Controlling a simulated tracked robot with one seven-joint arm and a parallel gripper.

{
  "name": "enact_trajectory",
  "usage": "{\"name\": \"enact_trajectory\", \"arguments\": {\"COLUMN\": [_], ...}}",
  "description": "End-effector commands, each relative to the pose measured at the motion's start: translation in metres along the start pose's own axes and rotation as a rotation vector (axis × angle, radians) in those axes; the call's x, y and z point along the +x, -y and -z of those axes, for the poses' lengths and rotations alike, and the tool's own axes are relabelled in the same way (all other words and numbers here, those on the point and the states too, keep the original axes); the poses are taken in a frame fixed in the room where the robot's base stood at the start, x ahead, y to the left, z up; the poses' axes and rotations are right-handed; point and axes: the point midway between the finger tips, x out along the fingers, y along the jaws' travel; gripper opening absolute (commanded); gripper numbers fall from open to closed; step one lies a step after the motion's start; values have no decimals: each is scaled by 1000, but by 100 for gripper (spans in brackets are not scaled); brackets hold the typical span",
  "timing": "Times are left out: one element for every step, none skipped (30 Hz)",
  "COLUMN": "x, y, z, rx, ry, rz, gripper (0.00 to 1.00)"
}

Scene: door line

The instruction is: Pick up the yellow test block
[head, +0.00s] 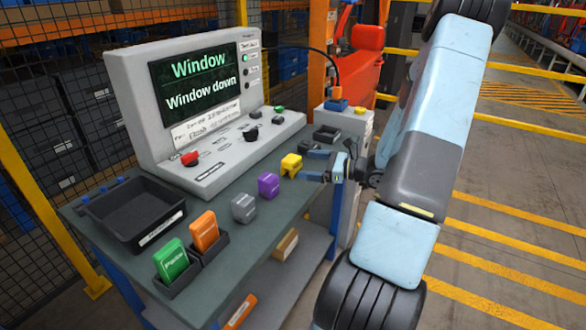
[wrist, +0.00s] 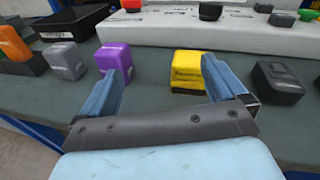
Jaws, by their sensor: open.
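The yellow test block (head: 291,165) stands on the grey-green bench top, in front of the console and just right of the purple block. In the wrist view the yellow block (wrist: 188,69) is ahead, between the lines of the two fingers, nearer the right one. My gripper (head: 308,166) is open and empty at the bench's right part, its fingers pointing left toward the yellow block. In the wrist view my gripper (wrist: 165,78) has its left finger overlapping the purple block. Contact with either block cannot be told.
A purple block (head: 268,186) and a grey block (head: 243,208) stand left of the yellow one. A dark block (wrist: 277,82) is close to the right finger. The console (head: 150,110) rises behind. A black tray (head: 130,235) and green and orange pieces in holders are farther left.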

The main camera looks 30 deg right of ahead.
Motion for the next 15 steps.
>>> {"name": "enact_trajectory", "arguments": {"x": [-6,-10,-14,-16,-19,-22,-24,-25,-27,-28,-27,-25,-23,-20,-14], "y": [7,11,16,19,22,25,27,28,30,31,32,33,34,35,36], "z": [10,14,20,23,26,31,33,35,37,38,39,39,39,39,38], "rx": [36,54,75,89,101,117,125,132,141,145,148,150,151,151,151], "ry": [18,28,40,48,55,63,68,72,76,79,81,83,84,84,85], "rz": [44,69,98,118,135,157,169,180,192,198,203,206,207,208,207], "gripper": [98,98,98,98,98,98,98,98,98,98,98,98,98,98,98]}}
